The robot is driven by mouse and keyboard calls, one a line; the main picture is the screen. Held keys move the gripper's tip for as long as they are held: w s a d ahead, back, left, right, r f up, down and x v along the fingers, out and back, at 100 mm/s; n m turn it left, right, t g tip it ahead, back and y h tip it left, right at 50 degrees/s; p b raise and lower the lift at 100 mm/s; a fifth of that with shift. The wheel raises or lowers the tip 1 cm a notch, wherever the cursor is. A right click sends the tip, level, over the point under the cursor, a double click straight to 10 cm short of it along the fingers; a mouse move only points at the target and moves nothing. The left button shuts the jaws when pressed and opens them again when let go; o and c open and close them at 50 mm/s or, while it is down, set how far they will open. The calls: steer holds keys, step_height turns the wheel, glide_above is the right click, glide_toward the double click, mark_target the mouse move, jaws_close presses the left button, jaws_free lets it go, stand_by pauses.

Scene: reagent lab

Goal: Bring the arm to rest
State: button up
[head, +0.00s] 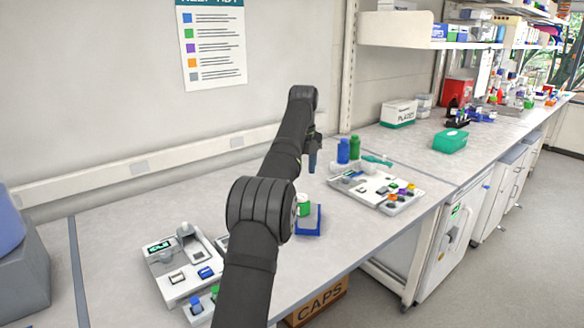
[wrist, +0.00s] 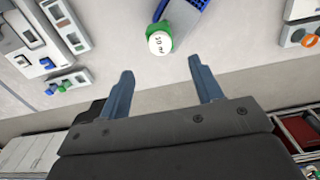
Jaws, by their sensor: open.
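My gripper (wrist: 163,92) is open and empty in the wrist view, its two blue fingers wide apart over the bench front. In the head view its end (head: 312,160) hangs above the bench, mostly behind my dark arm. A green bottle with a white, marked cap (wrist: 160,41) stands beyond the fingertips, apart from them. It also shows in the head view as a green-bodied bottle (head: 303,206), partly hidden by my arm. It is beside or on a blue holder (head: 314,222); I cannot tell which.
A white device (head: 166,262) with a small display stands left of my arm. A white tray (head: 405,199) with coloured caps lies to the right. Blue and green bottles (head: 354,148) stand behind it. A teal box (head: 450,141) is farther right. A CAPS carton (head: 318,304) is below the bench.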

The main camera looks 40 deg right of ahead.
mark_target(302, 196)
steer(key=shift+f, duration=0.1)
step_height(302, 196, down, 12)
steer(key=shift+r, duration=1.3)
steer(key=shift+f, duration=0.1)
